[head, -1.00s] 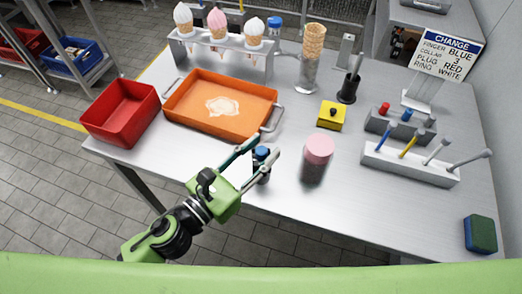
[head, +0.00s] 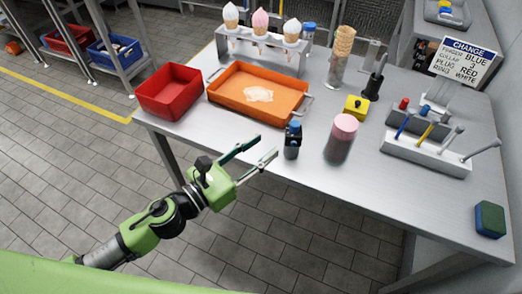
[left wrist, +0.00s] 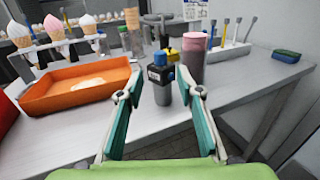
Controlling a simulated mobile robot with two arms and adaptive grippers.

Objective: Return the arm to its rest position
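My left gripper (head: 257,156) is open and empty, off the front edge of the table in the head view. Its green-lined fingers also show in the left wrist view (left wrist: 162,110), spread apart. A small dark bottle-like item with a blue top (head: 292,140) stands upright on the table just beyond the fingertips; in the left wrist view it appears between and beyond the fingers (left wrist: 161,85). The fingers look apart from it. My left arm (head: 150,228) reaches in from the lower left. My right gripper is in neither view.
The steel table (head: 400,190) holds a red bin (head: 170,92), an orange tray (head: 285,105), a cone rack (head: 262,52), a pink-topped jar (head: 341,138), a yellow box (head: 356,107), a tool block (head: 425,153) and a sponge (head: 490,219). Open floor lies before the table.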

